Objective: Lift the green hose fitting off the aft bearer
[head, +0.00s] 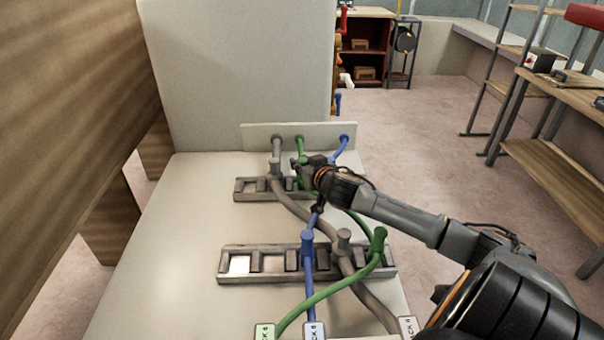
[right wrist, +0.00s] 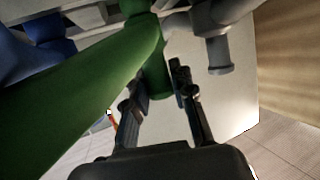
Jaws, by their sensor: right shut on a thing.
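A green hose (head: 330,288) runs from the near edge through a green fitting (head: 379,240) on the near bearer (head: 233,264) and on to the far bearer (head: 243,189). My right gripper (head: 302,170) is at the right part of the far bearer and largely hides what it holds in the head view. In the right wrist view, its two fingers (right wrist: 158,84) are shut on the green hose fitting (right wrist: 156,72), one on each side. I cannot tell whether that fitting still sits in its slot. My left gripper is not in view.
A grey hose (head: 296,208) and fitting (head: 275,167) stand just left of my right gripper. A blue hose (head: 309,280) runs close by, with a blue fitting (head: 307,241) on the near bearer. A pale panel with hose ends (head: 257,131) stands behind. A wooden wall (head: 75,100) is at left.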

